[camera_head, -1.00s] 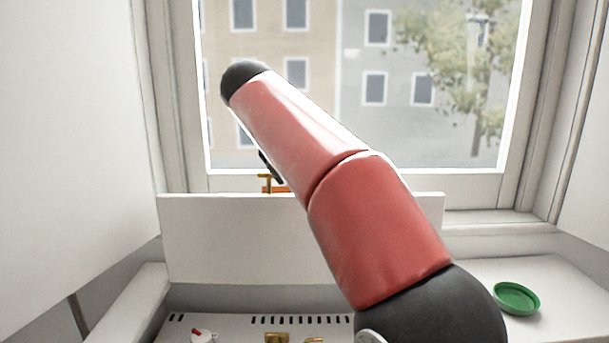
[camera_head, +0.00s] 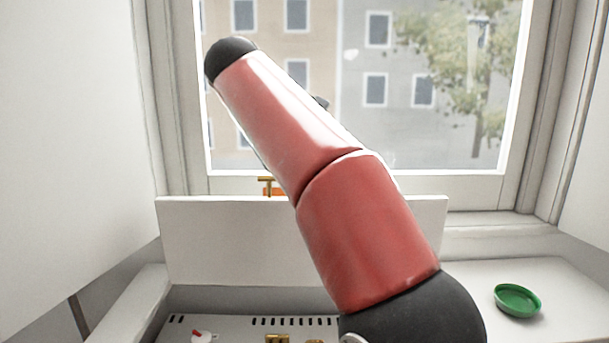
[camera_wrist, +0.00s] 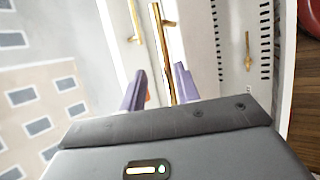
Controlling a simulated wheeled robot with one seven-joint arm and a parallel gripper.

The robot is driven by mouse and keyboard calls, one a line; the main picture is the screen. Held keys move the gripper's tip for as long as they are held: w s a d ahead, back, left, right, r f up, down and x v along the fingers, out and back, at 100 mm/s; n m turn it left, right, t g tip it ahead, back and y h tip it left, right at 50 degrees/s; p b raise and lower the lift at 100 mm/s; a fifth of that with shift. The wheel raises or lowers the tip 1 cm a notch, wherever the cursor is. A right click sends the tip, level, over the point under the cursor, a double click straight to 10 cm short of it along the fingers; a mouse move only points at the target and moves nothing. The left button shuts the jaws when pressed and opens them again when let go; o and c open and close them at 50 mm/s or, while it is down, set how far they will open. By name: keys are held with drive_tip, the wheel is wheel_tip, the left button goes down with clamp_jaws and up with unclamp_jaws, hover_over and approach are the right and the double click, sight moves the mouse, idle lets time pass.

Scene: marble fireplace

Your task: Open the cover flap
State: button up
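A white panel (camera_head: 225,240), apparently the cover flap, stands upright behind the slotted white surface in the head view. A brass handle part (camera_head: 267,186) shows just above its top edge. In the wrist view a long brass bar handle (camera_wrist: 164,45) runs beside the white panel (camera_wrist: 188,35). My gripper (camera_wrist: 160,70) has its two purple fingers apart, with the bar in the gap between them, closer to the right finger. I cannot tell if either finger touches it.
The slotted white surface (camera_head: 235,328) holds a small white-and-red part (camera_head: 201,336) and brass fittings (camera_head: 278,339). A green dish (camera_head: 517,300) sits on the ledge at right. A window (camera_head: 400,130) is behind, and white walls flank both sides.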

drive_tip(key=shift+v, duration=2)
drive_tip(key=shift+d, duration=0.15)
drive_tip(key=s+d+f+m+y, duration=0.2)
drive_tip(key=s+d+f+m, duration=0.5)
drive_tip(key=s+d+f, duration=0.4)
drive_tip(key=s+d+f+m+y, duration=0.1)
drive_tip(key=s+f+m, duration=0.3)
drive_tip(key=f, duration=0.5)
drive_tip(key=s+d+f+m+y, duration=0.2)
drive_tip(key=s+f+m, duration=0.3)
drive_tip(key=s+f, duration=0.4)
drive_tip(key=shift+d+f, duration=0.75)
drive_tip(key=shift+s, duration=0.15)
